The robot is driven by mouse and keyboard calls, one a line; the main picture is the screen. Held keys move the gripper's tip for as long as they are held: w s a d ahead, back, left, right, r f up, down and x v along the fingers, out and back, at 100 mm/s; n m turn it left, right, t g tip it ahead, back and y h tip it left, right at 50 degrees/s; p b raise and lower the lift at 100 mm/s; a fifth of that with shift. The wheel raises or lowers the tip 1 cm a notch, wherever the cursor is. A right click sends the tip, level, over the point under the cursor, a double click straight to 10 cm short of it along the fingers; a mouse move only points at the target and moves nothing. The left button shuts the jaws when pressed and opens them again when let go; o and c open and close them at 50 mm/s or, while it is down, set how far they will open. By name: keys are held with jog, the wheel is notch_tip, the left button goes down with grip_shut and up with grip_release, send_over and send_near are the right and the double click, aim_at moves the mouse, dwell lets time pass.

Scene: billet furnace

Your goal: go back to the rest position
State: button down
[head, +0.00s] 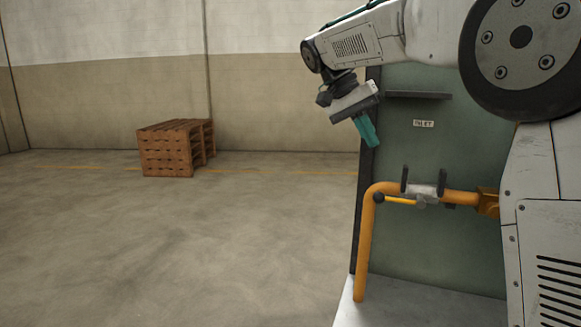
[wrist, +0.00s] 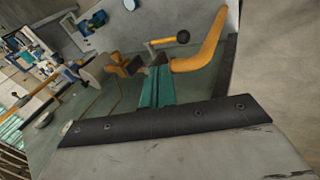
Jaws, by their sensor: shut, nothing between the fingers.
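My gripper (head: 371,141) hangs from my raised arm at the upper middle of the head view, teal fingers pointing down and slightly right. The fingers are together with nothing between them. They also show in the wrist view (wrist: 157,80), closed side by side. In the head view the gripper is above the yellow pipe (head: 364,250) and its valve, apart from both. The valve's yellow lever (head: 400,201) ends in a black knob (head: 379,198) and lies roughly along the horizontal pipe run. The knob (wrist: 183,37) also shows in the wrist view, beyond the fingertips.
A grey-green panel (head: 430,240) stands behind the pipe, with a small label (head: 423,124) and a dark ledge (head: 418,95) close to the gripper. A stack of wooden pallets (head: 167,150) stands far left. The concrete floor (head: 180,240) at left is otherwise clear.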

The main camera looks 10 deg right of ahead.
jog(key=s+a+f+n+y, duration=0.1)
jog(key=s+f+n, duration=0.3)
jog(key=f, duration=0.3)
jog(key=s+f+n+t+y, duration=0.1)
jog(key=s+f, duration=0.2)
jog(key=s, duration=0.7)
jog(key=s+f+n+t+y, duration=0.1)
jog(key=s+f, duration=0.3)
jog(key=s, duration=0.5)
jog(key=s+f+n+t+y, duration=0.2)
jog(key=s+f, duration=0.2)
jog(key=s, duration=0.6)
jog(key=shift+s+a+f+y, duration=0.25)
jog(key=shift+s+a+y, duration=0.1)
jog(key=shift+a, duration=0.1)
